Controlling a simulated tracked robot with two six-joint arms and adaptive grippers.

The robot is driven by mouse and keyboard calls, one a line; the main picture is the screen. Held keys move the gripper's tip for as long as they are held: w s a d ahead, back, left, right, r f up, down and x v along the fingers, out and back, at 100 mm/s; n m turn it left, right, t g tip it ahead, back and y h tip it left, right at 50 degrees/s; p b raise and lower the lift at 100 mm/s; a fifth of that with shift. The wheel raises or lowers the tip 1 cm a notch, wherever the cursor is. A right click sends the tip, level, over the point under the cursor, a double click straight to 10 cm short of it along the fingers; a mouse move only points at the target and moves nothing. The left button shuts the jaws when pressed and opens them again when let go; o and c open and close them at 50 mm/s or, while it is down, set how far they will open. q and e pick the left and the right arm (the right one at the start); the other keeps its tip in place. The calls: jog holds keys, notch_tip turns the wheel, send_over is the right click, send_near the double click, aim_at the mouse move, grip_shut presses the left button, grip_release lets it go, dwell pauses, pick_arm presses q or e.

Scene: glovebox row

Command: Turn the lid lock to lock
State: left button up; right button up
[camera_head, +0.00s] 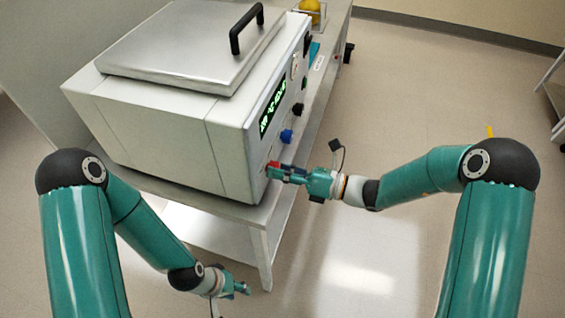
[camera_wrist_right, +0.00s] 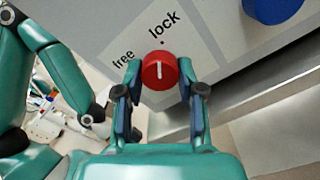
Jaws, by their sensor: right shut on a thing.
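The lid lock is a red round knob (camera_wrist_right: 159,71) on the front panel of the grey machine, with a white line on its face. It also shows in the head view (camera_head: 273,166). The words "free" (camera_wrist_right: 123,58) and "lock" (camera_wrist_right: 165,25) are printed above it. The white line points up, roughly at the dot by "lock". My right gripper (camera_wrist_right: 160,82) has its fingers on both sides of the knob and is shut on it; it also shows in the head view (camera_head: 281,171). My left gripper (camera_head: 241,289) hangs low, away from the machine, its fingers too small to judge.
The grey machine (camera_head: 160,130) has a closed steel lid with a black handle (camera_head: 236,30) and stands on a bench (camera_head: 262,215). A blue knob (camera_head: 286,136) and a green display (camera_head: 273,108) are farther along its panel.

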jog(key=shift+s+a+m+p, duration=0.15)
jog(key=shift+m+p, duration=0.45)
jog(key=shift+m, duration=0.2)
jog(key=shift+f, duration=0.1)
jog(key=o, duration=1.1)
jog(key=shift+o, duration=0.2)
jog(key=v, duration=1.2)
